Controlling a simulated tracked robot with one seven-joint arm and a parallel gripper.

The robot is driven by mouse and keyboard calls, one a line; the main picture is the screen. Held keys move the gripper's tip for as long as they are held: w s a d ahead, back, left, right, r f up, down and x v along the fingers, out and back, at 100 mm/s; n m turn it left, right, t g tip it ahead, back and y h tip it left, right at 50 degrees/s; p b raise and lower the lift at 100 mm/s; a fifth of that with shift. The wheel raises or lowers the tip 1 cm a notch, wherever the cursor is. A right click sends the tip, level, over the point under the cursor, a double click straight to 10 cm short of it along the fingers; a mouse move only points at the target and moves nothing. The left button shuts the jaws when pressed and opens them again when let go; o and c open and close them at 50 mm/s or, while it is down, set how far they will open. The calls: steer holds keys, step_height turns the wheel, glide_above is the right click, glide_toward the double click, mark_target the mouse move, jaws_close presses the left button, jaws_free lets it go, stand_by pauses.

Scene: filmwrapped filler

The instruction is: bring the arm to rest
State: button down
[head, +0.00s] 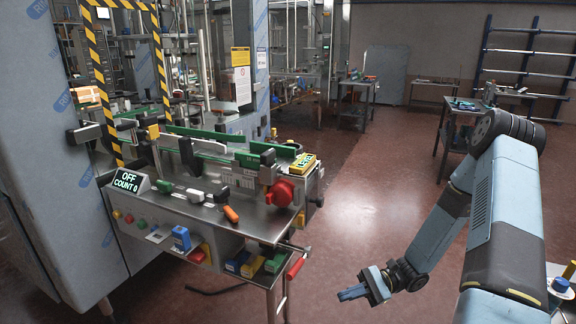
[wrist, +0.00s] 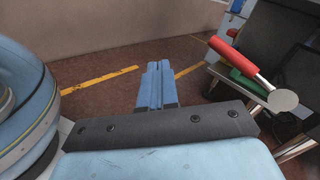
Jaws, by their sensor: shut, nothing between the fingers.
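My blue-grey arm enters at the right of the head view and bends down to the left. My gripper (head: 352,293) hangs in open air over the red floor, to the right of the machine bench's front leg. In the wrist view, its two blue fingers (wrist: 156,86) lie side by side, closed together. Nothing shows between them and they touch nothing.
A steel machine bench (head: 262,222) with a red knob (head: 280,193) and an OFF / COUNT 0 display (head: 130,181) stands at the left. A red-handled lever (wrist: 238,60) is near the gripper's right in the wrist view. The floor (head: 380,200) in the middle is clear.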

steer(key=s+d+r+n+t+h, duration=0.2)
steer(key=s+r+n+t+h, duration=0.1)
steer(key=r, duration=0.9)
steer(key=s+d+r+n+t+h, duration=0.2)
steer(key=r+h, duration=0.6)
steer(key=r, duration=0.4)
steer(key=s+d+r+n+t+h, duration=0.3)
steer(key=s+r+n+t+h, duration=0.2)
steer(key=r, duration=0.8)
steer(key=shift+s+t+h, duration=0.5)
steer(key=shift+s+t, duration=0.1)
steer(key=shift+s, duration=0.9)
steer(key=shift+r, duration=0.1)
